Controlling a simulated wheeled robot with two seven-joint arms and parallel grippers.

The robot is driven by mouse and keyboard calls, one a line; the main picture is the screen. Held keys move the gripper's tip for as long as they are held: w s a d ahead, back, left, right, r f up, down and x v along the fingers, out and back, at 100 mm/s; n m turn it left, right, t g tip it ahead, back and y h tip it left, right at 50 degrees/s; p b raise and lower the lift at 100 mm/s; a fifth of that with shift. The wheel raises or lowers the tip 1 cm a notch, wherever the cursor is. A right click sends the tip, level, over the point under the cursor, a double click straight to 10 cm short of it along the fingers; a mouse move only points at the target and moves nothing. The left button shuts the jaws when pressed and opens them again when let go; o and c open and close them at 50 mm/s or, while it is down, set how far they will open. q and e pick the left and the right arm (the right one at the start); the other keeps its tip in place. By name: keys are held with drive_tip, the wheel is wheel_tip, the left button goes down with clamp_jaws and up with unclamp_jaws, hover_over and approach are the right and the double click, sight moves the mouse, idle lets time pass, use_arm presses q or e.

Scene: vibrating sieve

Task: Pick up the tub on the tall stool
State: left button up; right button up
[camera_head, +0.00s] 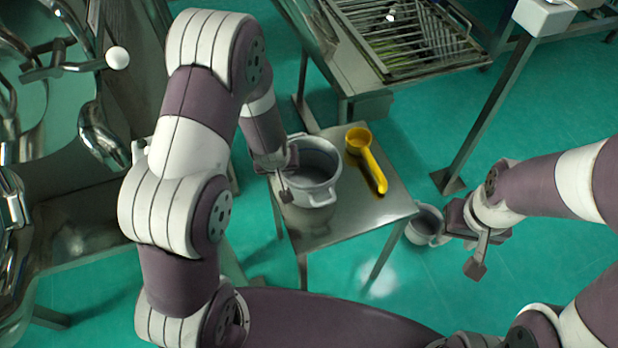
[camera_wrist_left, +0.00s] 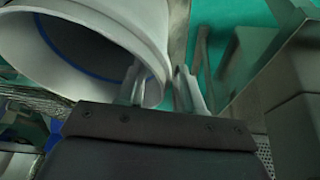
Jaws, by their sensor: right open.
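The tub (camera_head: 325,188), a grey-white pot with side handles, stands upright on the tall metal stool (camera_head: 345,225). My left gripper (camera_head: 286,180) is at the tub's left side, by its rim and handle. In the left wrist view the tub (camera_wrist_left: 105,30) fills the upper left with its pale rim and inner blue line. The left gripper's fingers (camera_wrist_left: 162,88) are apart there, one overlapping the rim and one to its right. Whether they touch it cannot be told. My right gripper (camera_head: 470,243) is open and empty, right of the stool.
A yellow scoop (camera_head: 366,158) lies on the stool, right of the tub. A smaller grey pail (camera_head: 425,224) stands lower, beside the stool and near my right gripper. A metal sieve with a grate (camera_head: 410,40) is behind. Shiny steel equipment (camera_head: 60,225) stands at left. Green floor is open at right.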

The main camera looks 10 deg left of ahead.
use_arm(q)
drive_tip(key=shift+x, duration=0.85)
drive_tip(key=shift+r, duration=0.1)
clamp_jaws()
